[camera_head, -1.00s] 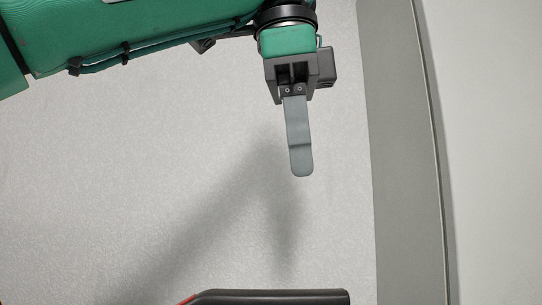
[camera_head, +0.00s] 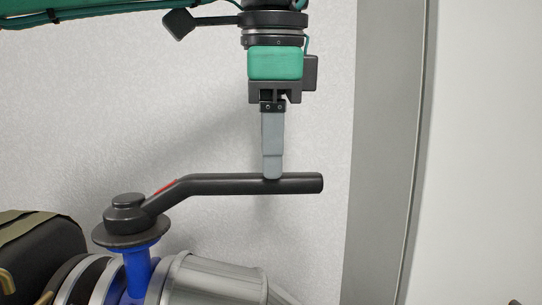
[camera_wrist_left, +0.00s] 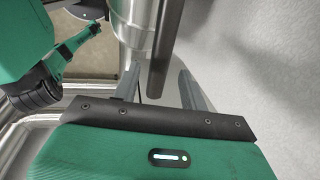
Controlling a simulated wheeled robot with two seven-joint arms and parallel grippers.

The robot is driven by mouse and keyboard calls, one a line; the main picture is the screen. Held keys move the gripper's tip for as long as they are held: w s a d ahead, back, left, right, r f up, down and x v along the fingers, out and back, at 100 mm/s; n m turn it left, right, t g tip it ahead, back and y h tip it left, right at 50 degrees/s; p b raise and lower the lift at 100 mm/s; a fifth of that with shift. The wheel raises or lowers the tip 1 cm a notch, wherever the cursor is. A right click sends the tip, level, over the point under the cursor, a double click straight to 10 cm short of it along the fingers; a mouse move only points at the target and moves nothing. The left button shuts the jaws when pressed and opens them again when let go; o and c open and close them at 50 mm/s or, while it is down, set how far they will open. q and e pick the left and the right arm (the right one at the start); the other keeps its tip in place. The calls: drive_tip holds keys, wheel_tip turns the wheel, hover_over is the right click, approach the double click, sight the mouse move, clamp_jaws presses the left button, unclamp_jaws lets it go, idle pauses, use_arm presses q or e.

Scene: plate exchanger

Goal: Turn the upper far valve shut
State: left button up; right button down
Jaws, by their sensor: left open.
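The valve's black lever handle (camera_head: 225,186), with a red mark near its bend, runs right from a round black hub (camera_head: 125,212) on a blue stem (camera_head: 137,268). My left gripper (camera_head: 272,178) points down at the outer part of the lever, its fingertips level with the bar's top edge. In the left wrist view the lever (camera_wrist_left: 163,50) shows between the two open fingers of my left gripper (camera_wrist_left: 158,82). Whether they touch it I cannot tell.
A silver pipe (camera_head: 215,280) lies below the lever, beside a dark padded block (camera_head: 40,255) with a strap at the left. A pale speckled surface lies behind. A grey strip (camera_head: 385,150) runs down the right. The space right of the lever's end is clear.

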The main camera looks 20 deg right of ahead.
use_arm(q)
drive_tip(key=shift+w+d+f+p, duration=0.15)
drive_tip(key=shift+f+p, duration=0.1)
drive_tip(key=shift+f, duration=0.55)
drive_tip(key=shift+w+a+f+p, duration=0.1)
drive_tip(key=shift+w+f+p, duration=0.1)
drive_tip(key=shift+f, duration=0.6)
drive_tip(key=shift+s, duration=0.1)
clamp_jaws()
